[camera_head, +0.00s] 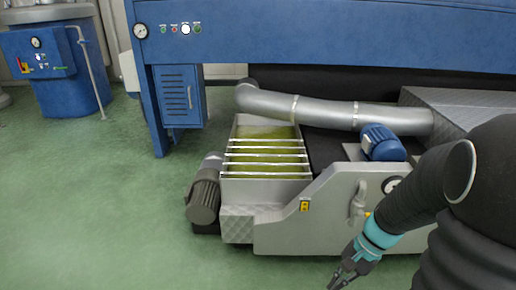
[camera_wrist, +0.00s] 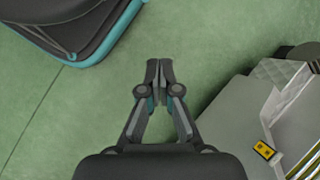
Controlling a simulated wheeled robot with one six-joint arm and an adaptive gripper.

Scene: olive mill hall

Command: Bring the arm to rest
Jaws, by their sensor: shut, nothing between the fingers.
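My gripper (camera_head: 336,284) is at the lower edge of the head view, at the end of my dark arm with a teal band. It points down and to the left, in front of the grey machine's side. In the wrist view my gripper (camera_wrist: 160,68) is shut, its fingertips together with nothing between them. Green floor lies beyond the fingertips. The arm is bent at the right of the head view, and its upper part hides some of the machine.
A grey metal machine (camera_head: 290,228) with an open trough (camera_head: 235,190) of green paste stands close behind my gripper; its side also shows in the wrist view (camera_wrist: 235,120). A blue frame (camera_head: 300,40) spans the back. Green floor (camera_head: 90,200) at left is clear.

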